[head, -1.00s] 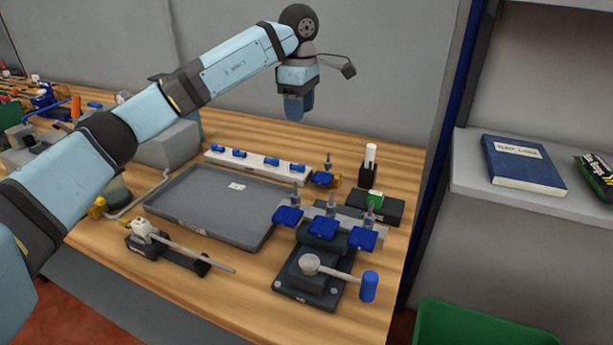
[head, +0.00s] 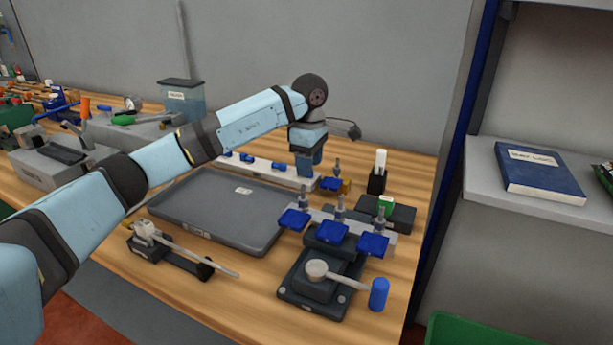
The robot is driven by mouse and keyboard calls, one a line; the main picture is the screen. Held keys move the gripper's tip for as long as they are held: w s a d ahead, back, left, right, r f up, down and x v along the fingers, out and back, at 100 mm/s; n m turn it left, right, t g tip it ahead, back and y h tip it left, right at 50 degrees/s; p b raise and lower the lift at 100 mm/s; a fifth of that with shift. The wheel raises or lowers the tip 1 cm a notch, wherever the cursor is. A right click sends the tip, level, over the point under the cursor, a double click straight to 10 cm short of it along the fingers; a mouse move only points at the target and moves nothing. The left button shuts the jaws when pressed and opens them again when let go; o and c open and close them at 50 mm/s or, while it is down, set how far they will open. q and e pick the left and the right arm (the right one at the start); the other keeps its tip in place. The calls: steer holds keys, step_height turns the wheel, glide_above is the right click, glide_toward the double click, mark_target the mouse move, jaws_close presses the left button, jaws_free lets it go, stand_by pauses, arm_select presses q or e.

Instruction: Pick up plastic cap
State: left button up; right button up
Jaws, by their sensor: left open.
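Small blue pieces (head: 247,158), perhaps the plastic caps, sit in a row on a white strip (head: 262,171) at the back of the bench. My left gripper (head: 304,172) points down at the right end of this strip and hides part of it. Its blue fingers are open, and I see nothing held. I cannot tell whether the fingers touch a piece. A white upright cylinder (head: 381,160) in a black holder (head: 376,182) stands right of the gripper. My right gripper is out of view.
A grey tray (head: 215,222) lies in front of the strip. A press-like fixture (head: 316,285) with a blue-handled lever (head: 379,294) and several blue-based nozzles (head: 331,231) stands front right. A clamp tool (head: 165,252) lies front left. A shelf with a blue book (head: 538,172) is at right.

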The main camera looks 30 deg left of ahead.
arm_select(q)
steer(key=shift+f, duration=0.8)
jaws_close()
steer(key=shift+r, duration=0.1)
step_height(320, 180, up, 20)
steer(key=p, duration=0.3)
steer(key=c, duration=0.8)
jaws_free()
jaws_close()
